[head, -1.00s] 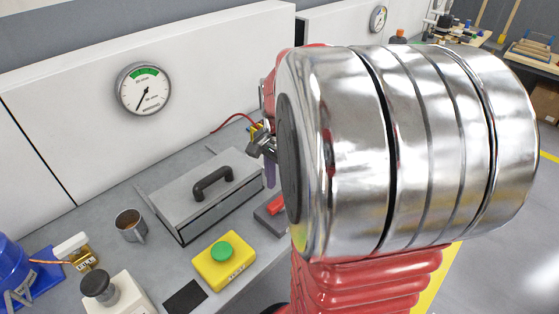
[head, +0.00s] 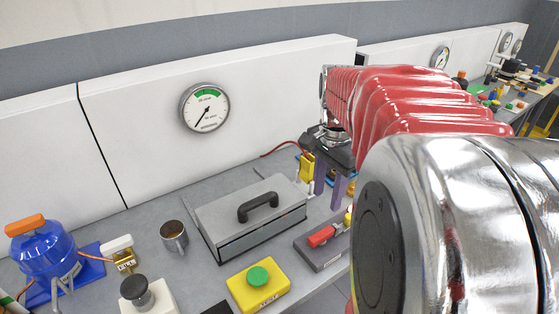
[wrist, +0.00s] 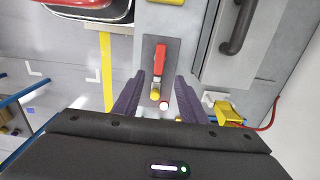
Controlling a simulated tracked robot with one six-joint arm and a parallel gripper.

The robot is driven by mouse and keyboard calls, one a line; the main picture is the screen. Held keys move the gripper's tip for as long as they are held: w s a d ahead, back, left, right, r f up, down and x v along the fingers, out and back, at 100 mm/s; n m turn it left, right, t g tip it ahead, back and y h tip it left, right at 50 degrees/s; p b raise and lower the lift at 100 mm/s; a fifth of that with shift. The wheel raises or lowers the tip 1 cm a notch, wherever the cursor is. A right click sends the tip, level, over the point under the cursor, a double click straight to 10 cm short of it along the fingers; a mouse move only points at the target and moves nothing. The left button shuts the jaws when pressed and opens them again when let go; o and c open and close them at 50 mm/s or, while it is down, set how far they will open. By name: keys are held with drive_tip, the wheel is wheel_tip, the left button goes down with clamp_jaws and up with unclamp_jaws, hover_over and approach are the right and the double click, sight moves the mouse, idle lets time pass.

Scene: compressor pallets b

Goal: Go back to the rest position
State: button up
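My gripper (head: 328,194) has two purple fingers and is held above the grey bench (head: 142,210), to the right of the grey lidded box (head: 221,214). In the wrist view my gripper (wrist: 160,85) shows its fingers apart, with clear space between them and nothing gripped. Below and past the fingertips is a dark plate (wrist: 148,52) with a red handle (wrist: 160,58). The red handle also shows in the head view (head: 321,236). My red and chrome arm hides much of the right of the head view.
A yellow box with a green button (head: 258,277), a metal mug (head: 174,236), a blue vessel (head: 45,252) and a white box with a black knob (head: 136,292) stand on the bench. A gauge (head: 204,108) is on the white wall panel. Yellow blocks (head: 306,166) are near the gripper.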

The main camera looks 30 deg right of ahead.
idle(0.3)
drive_tip(key=s+a+n+t, duration=0.2)
drive_tip(key=a+n, duration=0.7)
drive_tip(key=a, duration=0.2)
drive_tip(key=s+a+n+t, duration=0.2)
drive_tip(key=a+n, duration=0.6)
drive_tip(key=a, duration=0.4)
drive_tip(key=shift+n+t, duration=0.4)
drive_tip(key=shift+t, duration=0.4)
drive_tip(key=shift+s+f, duration=0.1)
